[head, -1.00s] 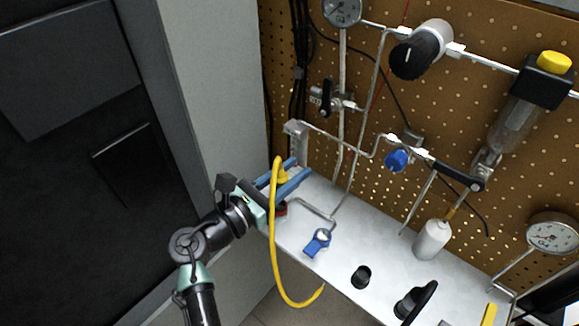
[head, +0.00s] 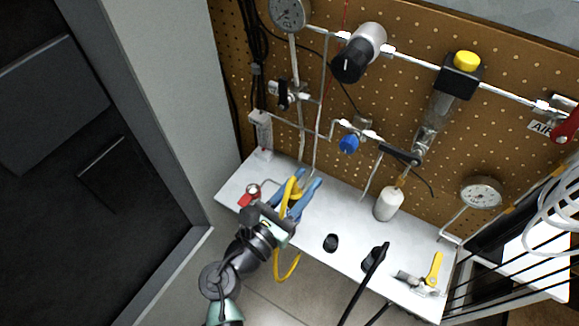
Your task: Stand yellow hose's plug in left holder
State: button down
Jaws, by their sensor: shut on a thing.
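My gripper (head: 304,184), with blue fingers, is shut on the yellow hose's plug (head: 294,187). It is over the left part of the white shelf. The plug is mostly hidden between the fingers. The rest of the yellow hose (head: 286,268) hangs in a loop below my gripper, in front of the shelf edge. The left holder (head: 331,242), a short black cup on the shelf, is to the right of and nearer than my fingers; no plug shows in it. The right holder (head: 374,257) has a black hose's plug standing in it.
The white shelf (head: 352,221) also bears a red-handled valve (head: 249,198) at left, a white bottle (head: 389,204) and a yellow-handled valve (head: 433,270) at right. Pipes, a gauge (head: 481,193) and a blue knob (head: 348,144) stand before the pegboard behind.

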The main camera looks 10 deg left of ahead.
jog(key=shift+s+d+f+b, duration=0.2)
jog(key=shift+s+d+f, duration=0.45)
jog(key=shift+d, duration=0.7)
jog(key=shift+s+d+f+b, duration=0.35)
jog(key=shift+s+d, duration=0.45)
jog(key=shift+d, duration=0.5)
jog(key=shift+s+d+f+b, duration=0.1)
jog(key=shift+s+d+f, duration=0.6)
jog(key=shift+d, duration=0.65)
jog(key=shift+r, duration=0.1)
jog(key=shift+w, duration=0.1)
jog(key=shift+w+d+f+b, duration=0.35)
jog(key=shift+w+f+b, duration=0.35)
jog(key=shift+f, duration=0.1)
jog(key=shift+f, duration=0.35)
jog(key=shift+f+b, duration=0.35)
jog(key=shift+b, duration=0.2)
jog(key=shift+f+b, duration=0.3)
jog(key=shift+f, duration=0.1)
